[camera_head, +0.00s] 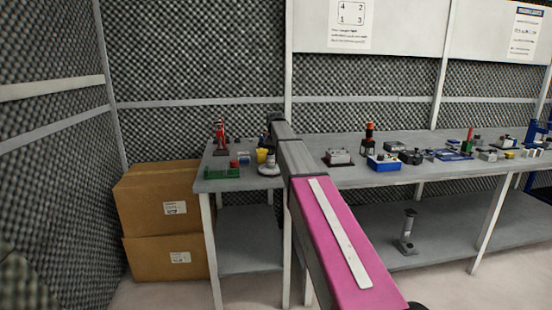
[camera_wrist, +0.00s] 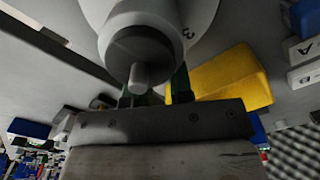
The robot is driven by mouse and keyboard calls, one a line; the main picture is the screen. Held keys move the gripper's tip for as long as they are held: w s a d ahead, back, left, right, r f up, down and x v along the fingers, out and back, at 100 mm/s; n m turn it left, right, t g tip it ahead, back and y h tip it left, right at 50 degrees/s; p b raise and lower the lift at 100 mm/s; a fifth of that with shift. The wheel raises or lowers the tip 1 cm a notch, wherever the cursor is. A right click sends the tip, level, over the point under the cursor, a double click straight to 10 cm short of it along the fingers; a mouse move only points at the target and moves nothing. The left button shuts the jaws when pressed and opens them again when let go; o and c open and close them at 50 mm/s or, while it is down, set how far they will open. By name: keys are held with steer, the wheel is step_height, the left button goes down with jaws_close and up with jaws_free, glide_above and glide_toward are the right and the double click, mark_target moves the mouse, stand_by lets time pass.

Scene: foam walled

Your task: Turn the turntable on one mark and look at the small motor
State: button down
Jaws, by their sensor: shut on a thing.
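The turntable (camera_wrist: 204,18) shows in the wrist view as a pale round disc with a figure 3 near its rim. In the head view it appears to be the pale round thing (camera_head: 268,169) near the table's left end. A grey cylinder with a dark end face (camera_wrist: 140,48) and a short pin stands out over the disc; it looks like the small motor, but I cannot be sure. My gripper (camera_wrist: 152,90) has its fingers on both sides of the pin, low against the turntable. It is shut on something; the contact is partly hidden.
The grey table (camera_head: 320,178) carries several devices to the right. Cardboard boxes (camera_head: 155,205) stand left of it, near the foam walls.

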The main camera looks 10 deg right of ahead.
mark_target(263, 165)
steer(key=shift+w+a+n, duration=0.2)
steer(key=shift+a+n, duration=0.25)
steer(key=shift+n, duration=0.65)
steer(key=shift+w+a+n, duration=0.15)
steer(key=shift+a+n, duration=0.25)
steer(key=shift+n, duration=0.7)
steer(key=shift+a+n, duration=0.4)
steer(key=shift+n, duration=0.55)
steer(key=shift+a+n, duration=0.4)
steer(key=shift+n, duration=0.55)
steer(key=shift+s+a+n, duration=0.15)
steer(key=shift+a+n, duration=0.25)
steer(key=shift+n, duration=0.55)
steer(key=shift+s+a+n, duration=0.1)
steer(key=shift+a+n, duration=0.25)
steer(key=shift+n, duration=0.6)
steer(key=shift+s+a+n, duration=0.15)
steer(key=shift+a+n, duration=0.1)
steer(key=shift+n, duration=0.45)
steer(key=shift+s+a+n, duration=0.15)
steer(key=shift+a+n, duration=0.1)
steer(key=shift+n, duration=0.45)
steer(key=shift+s+a+n, duration=0.1)
steer(key=shift+n, duration=0.3)
steer(key=c, duration=1)
jaws_free()
steer(key=shift+r, duration=0.1)
step_height(263, 165, up, 11)
steer(key=shift+f, duration=0.2)
